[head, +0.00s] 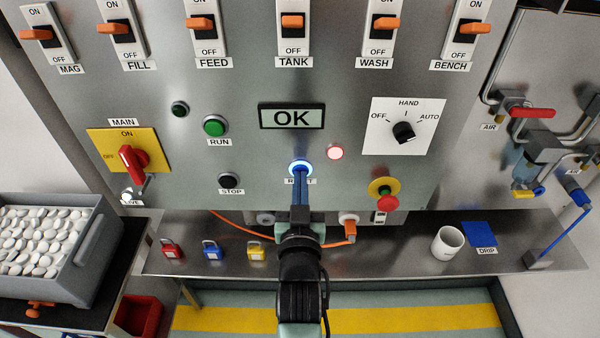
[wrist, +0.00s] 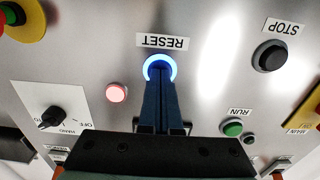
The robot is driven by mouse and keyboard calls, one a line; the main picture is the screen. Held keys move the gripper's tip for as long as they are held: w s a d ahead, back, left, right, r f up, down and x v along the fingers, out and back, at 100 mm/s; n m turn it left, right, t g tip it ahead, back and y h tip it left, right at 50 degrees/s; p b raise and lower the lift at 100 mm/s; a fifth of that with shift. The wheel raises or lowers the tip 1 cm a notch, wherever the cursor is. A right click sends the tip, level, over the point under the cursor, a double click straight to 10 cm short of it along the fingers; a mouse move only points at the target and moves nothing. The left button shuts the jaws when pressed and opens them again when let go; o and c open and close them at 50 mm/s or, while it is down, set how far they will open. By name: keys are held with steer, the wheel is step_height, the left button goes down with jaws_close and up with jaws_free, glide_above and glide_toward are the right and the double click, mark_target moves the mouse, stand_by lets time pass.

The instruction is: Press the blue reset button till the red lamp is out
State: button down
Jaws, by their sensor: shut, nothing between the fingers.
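The blue reset button (head: 301,164) sits on the steel panel, with a bright blue-white lit ring. In the wrist view its ring (wrist: 159,66) shows around my fingertips, above them in the picture is the RESET label. My gripper (head: 300,174) is shut and empty, its blue fingertips at the button's face; whether they touch or press it cannot be told. The fingers hide the button's middle. The red lamp (head: 335,152) is lit, pinkish red with a pale centre, just right of the button; it also glows in the wrist view (wrist: 117,92).
The display (head: 291,116) above reads OK. The green RUN button (head: 215,126), black STOP button (head: 230,181) and red emergency stop (head: 387,201) flank the reset button. Below is a shelf (head: 370,262) with padlocks and a white mug (head: 447,243).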

steer(key=shift+w, duration=0.15)
steer(key=shift+s+p, duration=0.4)
steer(key=shift+s, duration=2.4)
step_height(320, 180, up, 26)
steer(key=t, duration=0.4)
steer(key=s+r+t, duration=0.2)
steer(key=s+r, duration=0.4)
steer(key=r, duration=0.5)
steer(key=s+r+t, duration=0.3)
steer(key=s+r, duration=0.4)
steer(key=r, duration=0.5)
steer(key=shift+s, duration=0.25)
steer(key=shift+d, duration=0.1)
